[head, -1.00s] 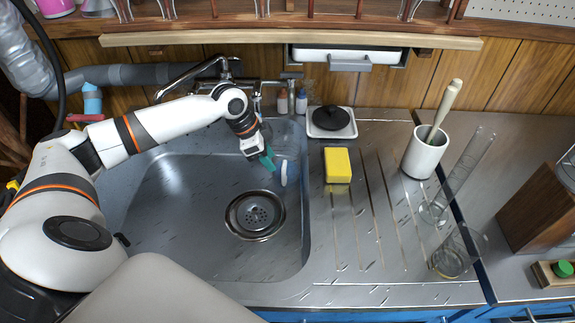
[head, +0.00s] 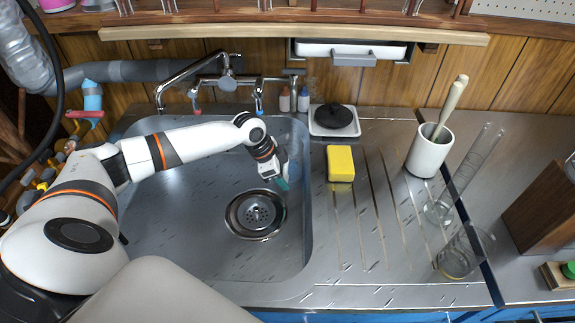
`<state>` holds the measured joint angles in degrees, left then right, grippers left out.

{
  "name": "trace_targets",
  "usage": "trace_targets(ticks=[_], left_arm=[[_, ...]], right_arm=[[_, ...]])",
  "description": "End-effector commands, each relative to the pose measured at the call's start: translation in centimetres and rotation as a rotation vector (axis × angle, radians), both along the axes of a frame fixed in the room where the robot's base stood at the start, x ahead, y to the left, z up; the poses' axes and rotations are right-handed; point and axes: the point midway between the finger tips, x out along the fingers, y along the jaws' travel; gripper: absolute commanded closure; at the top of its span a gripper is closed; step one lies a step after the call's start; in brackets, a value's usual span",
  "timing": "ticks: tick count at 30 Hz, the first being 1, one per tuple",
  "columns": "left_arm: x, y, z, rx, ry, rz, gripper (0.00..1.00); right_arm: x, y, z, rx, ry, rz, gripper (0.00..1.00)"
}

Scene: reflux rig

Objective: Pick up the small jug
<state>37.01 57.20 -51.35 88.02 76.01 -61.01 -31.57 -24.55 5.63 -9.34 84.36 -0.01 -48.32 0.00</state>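My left gripper (head: 281,183), with teal fingertips, is low over the right side of the sink, just above and right of the drain. A small pale thing (head: 293,171) shows right beside it against the sink's right wall. It is mostly hidden behind the gripper, and I cannot tell whether it is the small jug or whether the fingers touch it. The finger gap is too small to judge. A clear glass beaker (head: 458,262) stands at the right end of the drainboard. My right gripper is not in view.
The steel sink (head: 165,235) has a drain (head: 256,214). On the drainboard are a yellow sponge (head: 340,163), a white mortar with a pestle (head: 428,152) and a tall glass cylinder (head: 468,175). Taps (head: 215,75) rise behind the sink.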

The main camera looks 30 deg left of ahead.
Motion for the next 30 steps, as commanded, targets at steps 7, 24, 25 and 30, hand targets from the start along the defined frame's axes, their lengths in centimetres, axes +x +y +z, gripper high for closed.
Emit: trace_targets(ticks=[7, 24, 25, 30], left_arm=[[0.0, 0.0, 0.0, 0.000, 0.000, 0.000, 1.00], [0.0, 0.0, 0.5, 0.000, 0.000, 0.001, 1.00], [0.0, 0.0, 0.6, -0.001, 0.000, 0.001, 1.00], [0.0, 0.0, 1.7, -0.001, -0.002, 0.000, 1.00]], right_arm=[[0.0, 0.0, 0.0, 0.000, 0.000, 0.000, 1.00], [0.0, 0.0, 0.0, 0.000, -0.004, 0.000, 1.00], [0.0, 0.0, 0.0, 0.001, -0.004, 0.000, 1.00], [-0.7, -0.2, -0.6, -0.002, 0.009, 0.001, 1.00]])
